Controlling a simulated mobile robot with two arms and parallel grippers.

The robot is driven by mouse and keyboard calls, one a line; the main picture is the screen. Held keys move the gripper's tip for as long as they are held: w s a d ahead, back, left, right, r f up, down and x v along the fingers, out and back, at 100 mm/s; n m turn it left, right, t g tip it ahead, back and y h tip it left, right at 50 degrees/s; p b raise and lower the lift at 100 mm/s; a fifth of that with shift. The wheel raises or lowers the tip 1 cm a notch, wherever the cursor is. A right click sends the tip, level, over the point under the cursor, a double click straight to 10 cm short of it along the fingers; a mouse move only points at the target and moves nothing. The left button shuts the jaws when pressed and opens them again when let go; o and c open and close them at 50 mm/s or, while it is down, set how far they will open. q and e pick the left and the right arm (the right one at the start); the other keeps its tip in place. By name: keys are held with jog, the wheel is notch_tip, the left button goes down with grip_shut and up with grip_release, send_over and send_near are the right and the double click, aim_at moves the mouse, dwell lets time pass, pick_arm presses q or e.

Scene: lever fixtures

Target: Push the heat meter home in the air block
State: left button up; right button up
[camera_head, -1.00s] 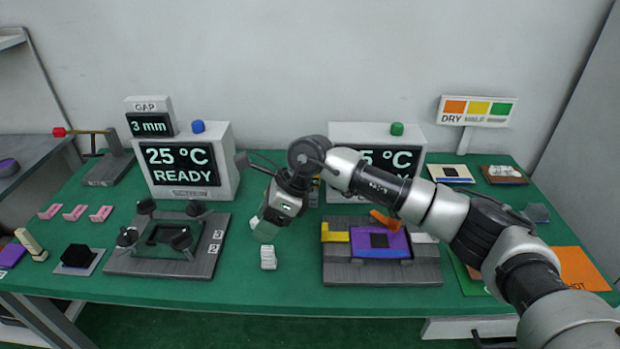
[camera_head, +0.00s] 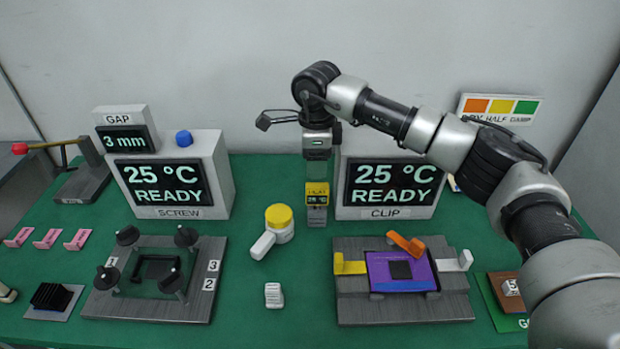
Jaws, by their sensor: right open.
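The heat meter (camera_head: 317,188) is a small yellow piece with a dark readout of 25 °C, between the two display boxes. It stands upright on a narrow grey piece (camera_head: 317,215) that looks like the air block; how deep it sits I cannot tell. My right gripper (camera_head: 318,160) points down directly above the meter, open, its fingers hard to make out. Whether it touches the meter I cannot tell. My left gripper is not in view.
A yellow-capped white tool (camera_head: 278,220) lies left of the meter. The SCREW display (camera_head: 165,188) and CLIP display (camera_head: 390,188) flank it. The screw fixture (camera_head: 155,278) and clip fixture (camera_head: 400,305) stand in front.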

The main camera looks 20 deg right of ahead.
aim_at(314, 196)
jog(key=f, duration=0.5)
jog(key=shift+w+f+p, duration=0.2)
jog(key=shift+p, duration=0.1)
notch_tip(314, 196, down, 4)
jog(key=shift+s+a+f+p, duration=0.15)
jog(key=shift+p, duration=0.45)
jog(key=shift+f, duration=0.55)
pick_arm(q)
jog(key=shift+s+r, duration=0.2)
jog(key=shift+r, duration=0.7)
pick_arm(e)
grip_shut()
jog(key=shift+r, duration=0.1)
